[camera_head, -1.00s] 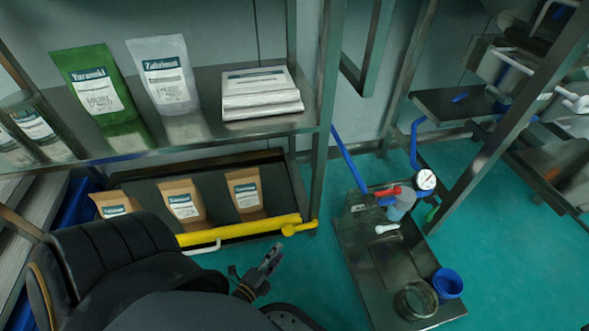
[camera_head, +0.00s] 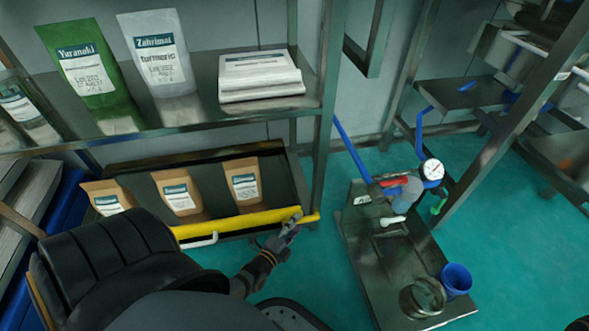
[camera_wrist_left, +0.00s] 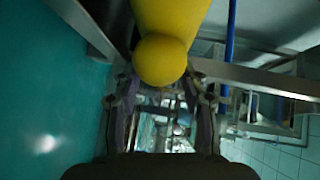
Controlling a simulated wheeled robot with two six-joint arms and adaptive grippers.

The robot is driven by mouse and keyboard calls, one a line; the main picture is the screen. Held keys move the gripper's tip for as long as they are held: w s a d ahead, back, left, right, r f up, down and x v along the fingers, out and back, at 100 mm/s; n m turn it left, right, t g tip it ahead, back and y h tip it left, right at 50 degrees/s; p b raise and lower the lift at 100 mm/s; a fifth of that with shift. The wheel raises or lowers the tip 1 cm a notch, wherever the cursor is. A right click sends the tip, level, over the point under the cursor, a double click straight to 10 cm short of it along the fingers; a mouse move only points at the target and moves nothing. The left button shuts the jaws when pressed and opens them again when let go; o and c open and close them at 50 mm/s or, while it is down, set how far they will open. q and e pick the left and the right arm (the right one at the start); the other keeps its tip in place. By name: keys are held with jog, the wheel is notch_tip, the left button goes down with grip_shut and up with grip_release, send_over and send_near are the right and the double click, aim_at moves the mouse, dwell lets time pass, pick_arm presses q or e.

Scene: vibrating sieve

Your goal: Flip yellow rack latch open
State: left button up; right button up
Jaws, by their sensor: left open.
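The yellow rack latch (camera_head: 245,220) is a long yellow bar across the front of the rack's lower shelf (camera_head: 290,180). Its right end lies by the rack's right post. My left gripper (camera_head: 290,228) is at the front of the bar near that right end and partly covers it. In the left wrist view, the latch's rounded yellow end (camera_wrist_left: 160,62) shows between the open fingers of the left gripper (camera_wrist_left: 160,88). I cannot tell whether the fingers touch it. My right gripper is not in view.
Several brown pouches (camera_head: 180,193) stand on the lower shelf behind the latch. The upper shelf (camera_head: 200,115) holds a green pouch (camera_head: 88,75), a white pouch (camera_head: 160,55) and a white stack (camera_head: 260,75). A metal cart (camera_head: 385,260) with a gauge (camera_head: 432,170) stands to the right.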

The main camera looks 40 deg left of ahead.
pick_arm(q)
grip_shut()
dwell(0.3)
